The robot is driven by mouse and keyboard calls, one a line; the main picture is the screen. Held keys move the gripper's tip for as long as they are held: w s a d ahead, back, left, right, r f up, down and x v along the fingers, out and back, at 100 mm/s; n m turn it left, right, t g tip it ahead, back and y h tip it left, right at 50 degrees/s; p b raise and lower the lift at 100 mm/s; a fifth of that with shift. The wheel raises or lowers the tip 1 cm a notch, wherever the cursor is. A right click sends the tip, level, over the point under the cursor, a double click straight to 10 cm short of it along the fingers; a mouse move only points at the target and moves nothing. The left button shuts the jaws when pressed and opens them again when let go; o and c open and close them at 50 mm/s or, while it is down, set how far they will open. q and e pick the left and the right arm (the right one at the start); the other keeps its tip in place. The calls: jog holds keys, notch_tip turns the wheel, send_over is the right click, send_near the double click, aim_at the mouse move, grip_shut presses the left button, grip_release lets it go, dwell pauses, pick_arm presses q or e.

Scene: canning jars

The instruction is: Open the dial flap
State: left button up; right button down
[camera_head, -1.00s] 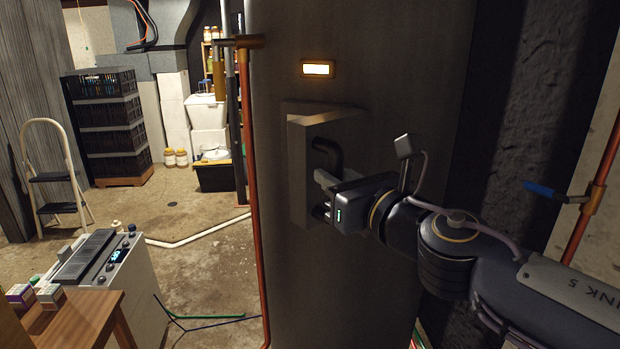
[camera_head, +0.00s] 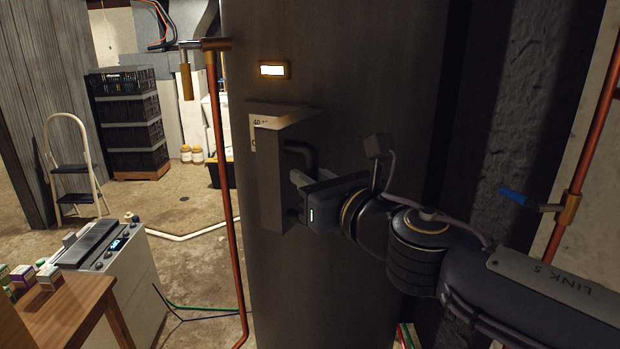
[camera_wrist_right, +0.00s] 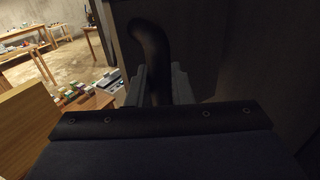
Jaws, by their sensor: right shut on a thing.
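The dial flap (camera_head: 268,190) is a dark grey panel on the front of a tall dark cabinet, under a small lit display (camera_head: 273,70). It stands partly swung out, and a pale label (camera_head: 257,122) shows behind its upper edge. A black curved handle (camera_head: 303,152) is on the flap. My right gripper (camera_head: 299,180) is shut on this handle. In the right wrist view, the fingers lie on both sides of the handle (camera_wrist_right: 152,50). What lies behind the flap is mostly hidden. My left gripper is not in view.
A copper pipe (camera_head: 222,200) runs upright at the cabinet's left. A wooden table (camera_head: 70,318) with small boxes and a white appliance (camera_head: 125,275) stand at the lower left. A step ladder (camera_head: 73,170) and stacked black crates (camera_head: 130,125) are farther back. Another pipe with a blue handle (camera_head: 513,196) is at right.

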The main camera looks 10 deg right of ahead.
jog(key=shift+w+d+r, duration=0.1)
jog(key=shift+d+r, duration=0.05)
jog(key=shift+r, duration=0.05)
jog(key=c, duration=1.6)
grip_release()
jog(key=shift+o, duration=1.3)
jog(key=shift+w+f, duration=0.1)
jog(key=p+v, duration=0.2)
jog(key=v, duration=0.4)
jog(key=shift+s+d, duration=0.1)
jog(key=shift+s, duration=0.25)
jog(key=shift+s+d, duration=0.2)
jog(key=shift+s, duration=0.35)
jog(key=shift+d, duration=0.1)
